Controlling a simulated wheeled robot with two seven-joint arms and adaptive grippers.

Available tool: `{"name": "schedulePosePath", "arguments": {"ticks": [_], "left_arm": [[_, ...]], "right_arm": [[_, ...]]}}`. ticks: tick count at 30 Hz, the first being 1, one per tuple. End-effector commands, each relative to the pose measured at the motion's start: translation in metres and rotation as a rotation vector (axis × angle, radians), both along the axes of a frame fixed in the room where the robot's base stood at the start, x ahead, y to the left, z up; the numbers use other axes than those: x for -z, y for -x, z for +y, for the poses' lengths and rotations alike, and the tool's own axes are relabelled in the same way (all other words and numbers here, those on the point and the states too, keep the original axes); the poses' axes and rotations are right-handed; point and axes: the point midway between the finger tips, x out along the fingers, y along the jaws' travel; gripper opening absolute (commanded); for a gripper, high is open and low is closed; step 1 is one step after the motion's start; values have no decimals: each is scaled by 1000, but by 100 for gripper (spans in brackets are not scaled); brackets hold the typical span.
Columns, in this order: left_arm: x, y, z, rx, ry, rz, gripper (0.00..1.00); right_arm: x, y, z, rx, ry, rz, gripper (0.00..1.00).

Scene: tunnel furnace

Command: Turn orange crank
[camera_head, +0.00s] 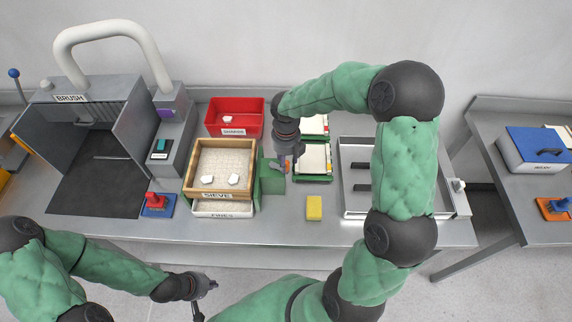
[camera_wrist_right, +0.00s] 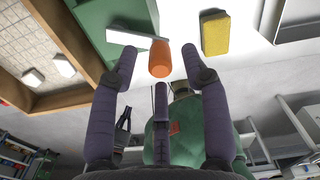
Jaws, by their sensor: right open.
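The orange crank handle (camera_wrist_right: 160,60) stands on a pale crank arm (camera_wrist_right: 132,38) beside the sieve's green housing (camera_wrist_right: 100,22). In the head view, the orange part (camera_head: 287,165) is small and partly hidden by the gripper, next to the green housing (camera_head: 271,183). My right gripper (camera_wrist_right: 158,66) is open, with its fingers spread on either side of the orange handle and no clear contact. In the head view, the right gripper (camera_head: 287,156) hangs over the crank. My left gripper (camera_head: 206,297) is at the lower edge of the view, away from the table, with its fingers apart and empty.
The wooden sieve (camera_head: 190,180) with white lumps stands left of the crank, above a fines tray (camera_head: 226,210). A yellow block (camera_head: 314,207) lies at the front right. A red bin (camera_head: 234,106), green trays and a metal tray (camera_head: 348,207) are nearby.

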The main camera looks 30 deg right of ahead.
Motion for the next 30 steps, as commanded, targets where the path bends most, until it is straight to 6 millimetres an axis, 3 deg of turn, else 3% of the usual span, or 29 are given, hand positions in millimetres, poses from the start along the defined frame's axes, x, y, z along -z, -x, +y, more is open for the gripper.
{"name": "schedulePosePath", "arguments": {"ticks": [6, 17, 22, 30], "left_arm": [[4, 0, 0, 0, 0, 0, 0], [4, 0, 0, 0, 0, 0, 0], [4, 0, 0, 0, 0, 0, 0], [4, 0, 0, 0, 0, 0, 0]], "right_arm": [[22, 0, 0, 2, 0, 1, 47], [26, 0, 0, 2, 0, 0, 47], [26, 0, 0, 2, 0, 0, 2], [25, 0, 0, 7, 0, 0, 0]]}}
